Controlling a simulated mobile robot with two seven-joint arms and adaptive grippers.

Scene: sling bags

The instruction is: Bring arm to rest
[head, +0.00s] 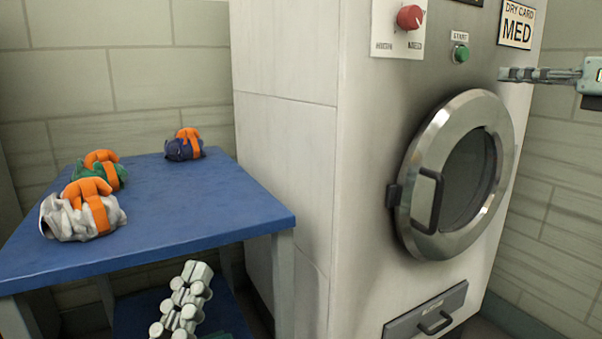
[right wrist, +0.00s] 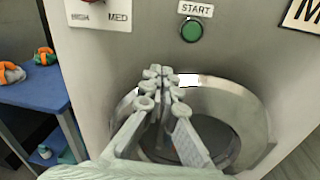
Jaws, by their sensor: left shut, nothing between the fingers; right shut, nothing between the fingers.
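My right gripper (head: 505,74) comes in from the right edge in the head view, in front of the upper part of the machine. It is shut and empty. In the right wrist view, its closed fingers (right wrist: 158,72) point toward the machine front, below the green start button (right wrist: 191,31). No contact with the machine can be made out. My left gripper (head: 198,270) is low in the head view, in front of the blue table's lower shelf. It is shut and empty, fingers pointing up and away. The lower part of the left arm is cut off by the frame.
The dryer (head: 285,150) has a shut round door (head: 440,240), a red knob (head: 410,17) and a lower drawer (head: 427,312). A blue table (head: 190,210) to its left holds a white bundle (head: 83,212), a green bundle (head: 103,170) and a navy bundle (head: 184,146), all with orange straps.

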